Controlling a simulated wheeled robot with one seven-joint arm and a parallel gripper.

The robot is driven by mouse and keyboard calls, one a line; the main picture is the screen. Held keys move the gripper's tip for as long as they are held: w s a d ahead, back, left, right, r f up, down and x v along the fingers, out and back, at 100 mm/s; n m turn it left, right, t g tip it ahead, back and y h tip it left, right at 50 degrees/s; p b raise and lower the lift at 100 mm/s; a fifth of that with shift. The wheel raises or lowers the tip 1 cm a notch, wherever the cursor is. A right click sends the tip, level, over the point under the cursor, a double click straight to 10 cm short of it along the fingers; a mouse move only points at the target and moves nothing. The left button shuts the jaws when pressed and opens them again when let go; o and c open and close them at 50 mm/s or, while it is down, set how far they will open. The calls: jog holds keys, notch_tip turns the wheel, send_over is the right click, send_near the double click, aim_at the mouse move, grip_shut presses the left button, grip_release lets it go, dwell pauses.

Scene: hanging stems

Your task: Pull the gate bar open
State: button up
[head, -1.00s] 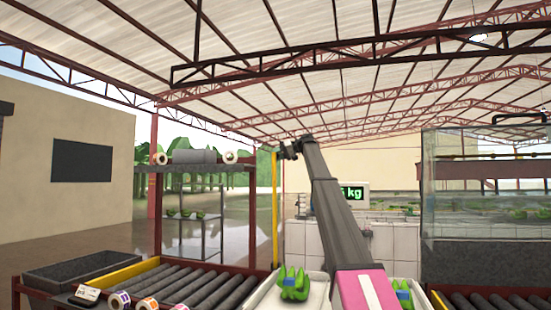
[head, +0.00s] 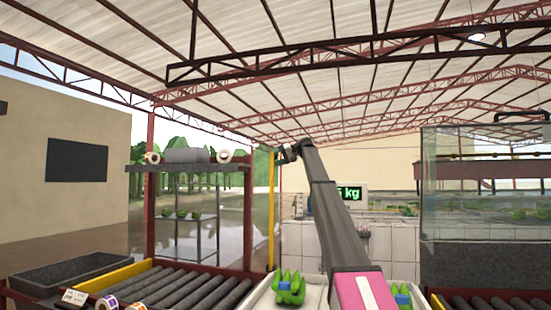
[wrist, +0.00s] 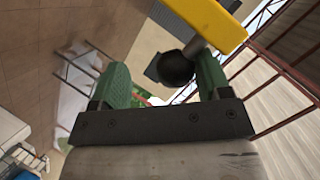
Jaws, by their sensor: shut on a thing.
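The gate bar (head: 272,210) is a thin yellow upright bar beside the shelf in the head view. In the wrist view its yellow end (wrist: 212,20) crosses the top right, with a round black knob (wrist: 175,68) on it. My gripper (head: 283,155) is at the top of the bar in the head view. In the wrist view its green fingers (wrist: 162,68) stand on either side of the knob and are shut on it. The exact finger contact is partly hidden.
A rack (head: 188,167) with rolls stands left of the bar. A roller conveyor (head: 170,290) and white trays (head: 262,300) with green bananas lie below. A glass tank (head: 480,195) stands at the right. A scale display (head: 350,193) is behind my arm.

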jog(key=shift+d+f, duration=0.1)
jog(key=shift+f, duration=0.1)
jog(key=shift+d+r, duration=0.1)
jog(key=v, duration=1)
jog(key=shift+d+r, duration=0.2)
jog(key=shift+r, duration=0.1)
